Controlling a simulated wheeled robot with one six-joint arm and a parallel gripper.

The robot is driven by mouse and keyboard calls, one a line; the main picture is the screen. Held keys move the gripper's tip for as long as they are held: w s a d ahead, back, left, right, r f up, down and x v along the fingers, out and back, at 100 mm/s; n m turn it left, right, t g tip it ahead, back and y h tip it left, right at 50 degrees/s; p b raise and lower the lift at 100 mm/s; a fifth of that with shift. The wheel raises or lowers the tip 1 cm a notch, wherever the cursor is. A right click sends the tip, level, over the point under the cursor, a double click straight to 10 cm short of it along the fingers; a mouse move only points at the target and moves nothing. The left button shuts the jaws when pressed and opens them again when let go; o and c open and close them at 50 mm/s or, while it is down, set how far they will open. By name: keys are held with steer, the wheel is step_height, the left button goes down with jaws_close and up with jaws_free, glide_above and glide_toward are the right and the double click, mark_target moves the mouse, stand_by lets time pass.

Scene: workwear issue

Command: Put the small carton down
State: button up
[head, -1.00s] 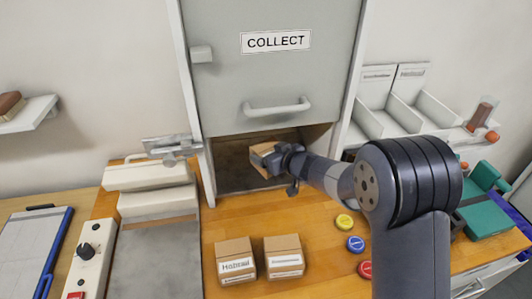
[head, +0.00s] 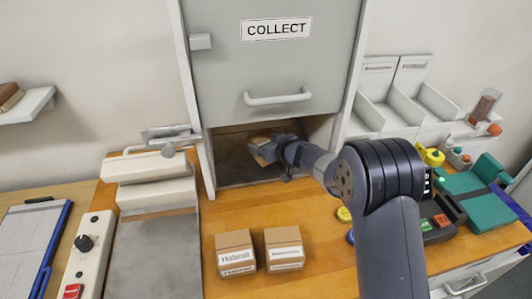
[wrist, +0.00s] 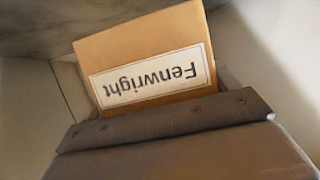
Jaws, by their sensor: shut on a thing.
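The small brown carton (head: 257,140) is in the opening under the raised COLLECT door. In the wrist view the carton (wrist: 150,45) shows a white label reading "Fenwright", upside down in the picture. My gripper (head: 270,149) is shut on the carton, reaching into the opening from the right. In the wrist view the gripper (wrist: 170,125) covers the carton's near lower part. The carton looks tilted in the head view. I cannot tell whether it touches the dark floor (head: 236,172) of the compartment.
The grey COLLECT door (head: 320,75) hangs above the opening. Two other cartons, one labelled "Hobnail" (head: 236,244) and another (head: 284,241), stand on the wooden counter in front. A grey press-like device (head: 155,195) stands left. Coloured discs and a teal device (head: 480,205) are right.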

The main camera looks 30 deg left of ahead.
step_height(320, 180, down, 3)
steer(key=b, duration=0.3)
steer(key=shift+f, duration=0.1)
steer(key=shift+w+a+f+b, duration=0.1)
steer(key=shift+f+b, duration=0.05)
steer(key=shift+b, duration=0.2)
steer(key=shift+w, duration=0.1)
steer(key=o, duration=1)
steer(key=shift+o, duration=0.2)
